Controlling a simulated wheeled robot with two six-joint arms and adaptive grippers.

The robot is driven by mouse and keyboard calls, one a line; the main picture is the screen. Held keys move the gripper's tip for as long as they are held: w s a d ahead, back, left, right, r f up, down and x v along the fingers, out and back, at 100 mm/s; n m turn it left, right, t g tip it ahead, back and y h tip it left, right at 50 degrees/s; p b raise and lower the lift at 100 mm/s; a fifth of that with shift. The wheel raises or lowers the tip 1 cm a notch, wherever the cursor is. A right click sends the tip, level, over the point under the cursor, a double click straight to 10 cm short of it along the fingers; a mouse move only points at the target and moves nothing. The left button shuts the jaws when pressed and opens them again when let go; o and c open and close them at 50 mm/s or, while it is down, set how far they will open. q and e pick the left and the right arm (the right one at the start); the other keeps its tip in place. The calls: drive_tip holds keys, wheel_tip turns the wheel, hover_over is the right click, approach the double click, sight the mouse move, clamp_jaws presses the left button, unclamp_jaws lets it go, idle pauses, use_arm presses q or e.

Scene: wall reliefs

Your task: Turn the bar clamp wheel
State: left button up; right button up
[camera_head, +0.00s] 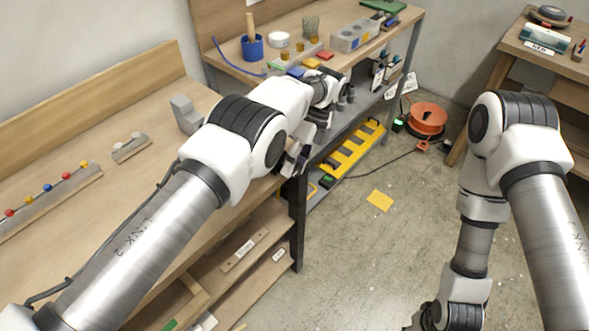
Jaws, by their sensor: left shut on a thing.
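My left arm reaches across the left bench to its right-hand corner. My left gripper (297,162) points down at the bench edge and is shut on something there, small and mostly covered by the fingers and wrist. Its place fits the bar clamp wheel, but I cannot make out the wheel's shape. A grey angled block (185,115) stands on the bench left of my forearm; I cannot tell whether it belongs to the clamp.
The left bench (140,178) carries a rail with coloured knobs (50,193). The back bench holds a blue cup (252,47) and small blocks. A yellow rack (352,150) and an orange cable reel (427,119) lie below. The middle floor is mostly clear.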

use_arm(q)
drive_tip(key=shift+s, duration=0.1)
drive_tip(key=o, duration=1.1)
drive_tip(key=shift+d, duration=0.1)
drive_tip(key=shift+o, duration=0.2)
